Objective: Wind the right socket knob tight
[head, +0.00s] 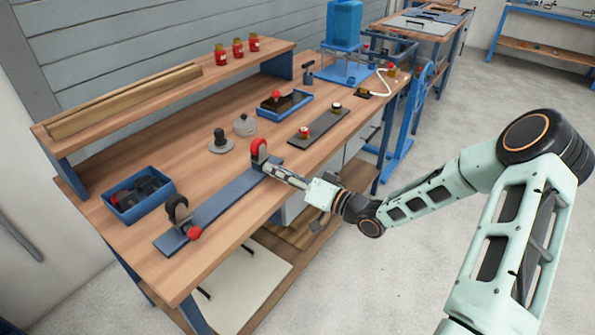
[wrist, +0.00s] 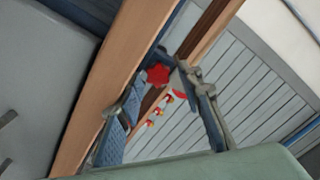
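A long blue-grey rail (head: 222,207) lies along the bench's front edge. At its left end stands a dark round socket (head: 177,208) with a red knob (head: 193,233) low in front. In the wrist view a red star-shaped knob (wrist: 157,74) shows between my spread fingertips, nearer the left finger. My gripper is open; I cannot tell whether a finger touches the knob.
A blue bin (head: 138,196) with dark parts stands at the left. Behind the rail are a grey round part (head: 245,125), a black-topped part (head: 219,143) and a blue tray (head: 285,103). A dark plate (head: 318,127) lies to the right. A raised shelf (head: 170,95) runs along the back.

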